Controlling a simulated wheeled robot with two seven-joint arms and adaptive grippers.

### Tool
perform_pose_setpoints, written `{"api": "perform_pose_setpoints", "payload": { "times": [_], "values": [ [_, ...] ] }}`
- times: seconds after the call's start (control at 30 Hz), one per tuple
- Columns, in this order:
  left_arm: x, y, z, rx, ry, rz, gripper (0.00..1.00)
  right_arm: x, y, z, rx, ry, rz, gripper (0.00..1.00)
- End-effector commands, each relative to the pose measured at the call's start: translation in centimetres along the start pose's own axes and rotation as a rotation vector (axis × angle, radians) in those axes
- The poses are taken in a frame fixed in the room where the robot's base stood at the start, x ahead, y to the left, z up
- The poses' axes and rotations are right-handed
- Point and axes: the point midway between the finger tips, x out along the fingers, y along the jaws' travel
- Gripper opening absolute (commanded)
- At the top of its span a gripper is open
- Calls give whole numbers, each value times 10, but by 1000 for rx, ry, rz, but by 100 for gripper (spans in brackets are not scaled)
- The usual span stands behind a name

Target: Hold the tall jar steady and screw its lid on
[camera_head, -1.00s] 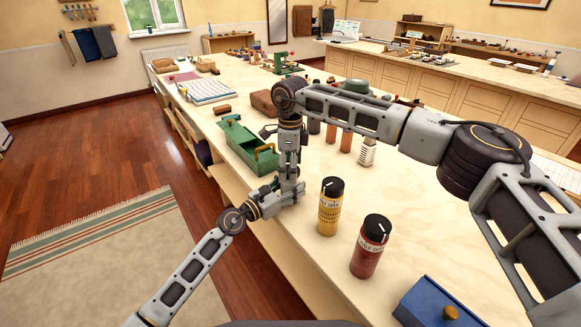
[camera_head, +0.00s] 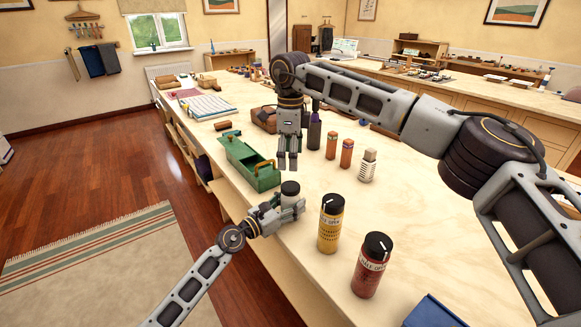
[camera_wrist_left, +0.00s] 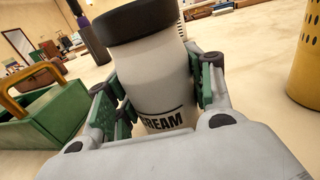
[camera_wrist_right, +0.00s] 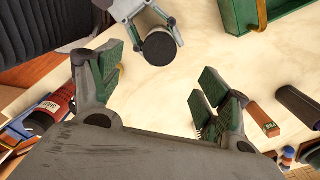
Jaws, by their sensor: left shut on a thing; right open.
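The tall jar (camera_wrist_left: 158,80) is pale with the letters "REAM" showing on its label, and stands upright in the left wrist view. Its dark lid (camera_wrist_left: 138,22) sits on its top; how tightly it sits I cannot tell. My left gripper (camera_head: 288,203) is shut around the jar's body, green pads on both sides. In the head view mostly the lid (camera_head: 290,188) shows. My right gripper (camera_head: 288,165) points down, open and empty, above and beyond the lid, apart from it. In the right wrist view the lid (camera_wrist_right: 158,48) lies past the spread fingers.
A green toolbox (camera_head: 240,158) stands just behind and left of the jar. A yellow canister (camera_head: 330,230) and a red canister (camera_head: 369,275) stand to its right. A blue box (camera_head: 434,313) is at the front. Several bottles stand farther back. The bench's middle right is clear.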

Motion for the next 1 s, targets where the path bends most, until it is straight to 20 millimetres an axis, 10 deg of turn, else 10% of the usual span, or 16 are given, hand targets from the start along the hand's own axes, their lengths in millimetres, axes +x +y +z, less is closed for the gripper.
{"api": "perform_pose_setpoints", "payload": {
  "times": [0.57, 0.6, 0.77, 1.0],
  "values": [
    [0, 0, 0, 0, 0, 0, 0, -21, 0, 0, 0, 1, 0, 76],
    [0, 0, 0, 0, 0, 0, 56, -21, 0, 0, 0, 0, 0, 76],
    [0, 0, 0, 0, 0, 0, 77, -21, 0, 0, 0, 0, 0, 76],
    [0, 0, 0, 0, 0, 0, 78, -21, 0, 0, 0, 0, 0, 76]
  ]
}}
